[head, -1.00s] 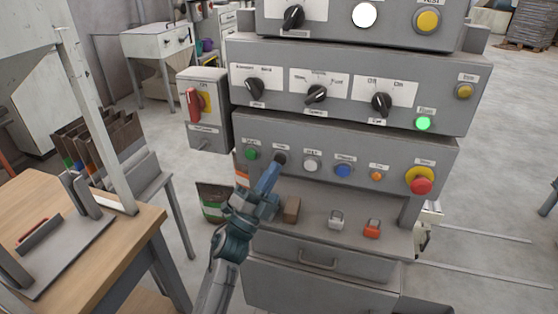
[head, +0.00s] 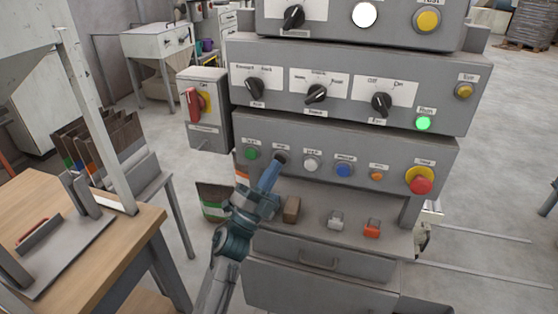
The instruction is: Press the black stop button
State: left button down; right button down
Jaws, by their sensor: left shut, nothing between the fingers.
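The black stop button (head: 282,157) sits in the lower row of the grey control panel (head: 440,158), between the green button (head: 251,153) and the white button (head: 311,164). My left gripper (head: 275,166) is shut and empty. Its blue fingertips point up at the black button and overlap its lower edge in the head view. I cannot tell whether the tips touch the button. My right gripper is not in view.
The same row holds a blue button (head: 344,170), an orange button (head: 377,176) and a red emergency stop (head: 420,185). A green lamp (head: 423,123) glows above. A brown block (head: 291,210) and two padlocks lie on the shelf below. A wooden table (head: 133,232) stands at left.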

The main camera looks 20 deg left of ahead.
pick_arm(q)
jog(key=shift+w, duration=0.45)
dwell(0.6)
jog(key=shift+s, duration=0.8)
jog(key=s+p, duration=0.1)
jog(key=s, duration=0.5)
jog(key=shift+p, duration=0.3)
jog(key=shift+a, duration=0.1)
